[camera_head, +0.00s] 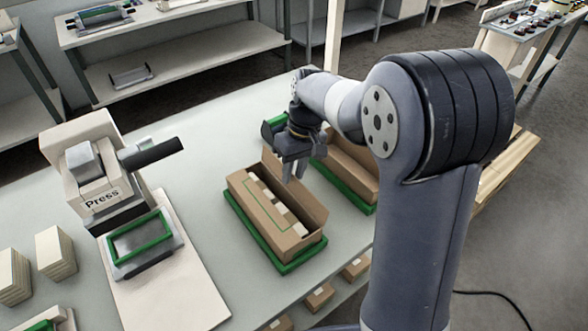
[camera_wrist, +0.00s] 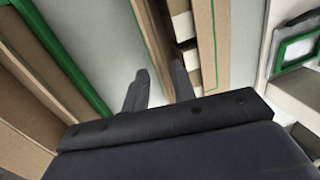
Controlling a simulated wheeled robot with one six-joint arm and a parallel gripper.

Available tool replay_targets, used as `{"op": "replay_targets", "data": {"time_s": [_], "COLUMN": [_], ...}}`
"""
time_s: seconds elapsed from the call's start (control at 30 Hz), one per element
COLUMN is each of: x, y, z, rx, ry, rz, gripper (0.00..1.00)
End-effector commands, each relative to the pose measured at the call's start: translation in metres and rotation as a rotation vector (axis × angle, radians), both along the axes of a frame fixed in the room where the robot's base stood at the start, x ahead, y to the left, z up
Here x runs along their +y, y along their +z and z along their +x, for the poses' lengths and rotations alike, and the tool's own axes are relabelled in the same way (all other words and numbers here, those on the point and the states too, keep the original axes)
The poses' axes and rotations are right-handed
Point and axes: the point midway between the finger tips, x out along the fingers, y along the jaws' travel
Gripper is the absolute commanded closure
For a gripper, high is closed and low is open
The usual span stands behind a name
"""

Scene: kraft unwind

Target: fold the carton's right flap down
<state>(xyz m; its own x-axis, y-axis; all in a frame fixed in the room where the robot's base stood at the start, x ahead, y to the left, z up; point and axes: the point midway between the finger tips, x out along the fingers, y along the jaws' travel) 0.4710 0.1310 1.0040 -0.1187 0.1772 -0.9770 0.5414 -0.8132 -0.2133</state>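The brown carton (camera_head: 296,243) stands on a green-edged base on the table, below my gripper. Its left flap (camera_head: 257,207), marked with a green outline, appears to lie over the left part of the opening. The right flap (camera_head: 303,197) stands up along the right side. White and brown contents (camera_head: 282,207) show between them. In the wrist view the green-lined flap (camera_wrist: 208,45) and contents (camera_wrist: 181,24) are at upper centre. My gripper (camera_head: 292,172) is above the carton's far right part. Its two fingers (camera_wrist: 158,90) are apart with nothing between them; contact with the flap is unclear.
A second carton (camera_head: 352,165) on a green base (camera_head: 347,192) stands just right, partly behind my arm. A press (camera_head: 95,175) with a green-framed plate (camera_head: 140,242) is at left. Bare tabletop (camera_head: 205,165) lies between press and carton. Small boxes (camera_head: 319,296) sit below the front edge.

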Motion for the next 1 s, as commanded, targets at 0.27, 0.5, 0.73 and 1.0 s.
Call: {"op": "replay_targets", "data": {"time_s": [0.27,0.5,0.73,1.0], "x": [0.0,0.0,0.0006,0.0069], "y": [0.0004,0.0006,0.0009,0.0021], "z": [0.0001,0.0002,-0.0002,-0.0038], "rx": [-0.001,-0.001,-0.005,-0.059], "ry": [0.0,0.0,0.0,0.005], "rz": [0.001,0.001,-0.006,-0.083], "gripper": [0.94,1.0,1.0,1.0]}}
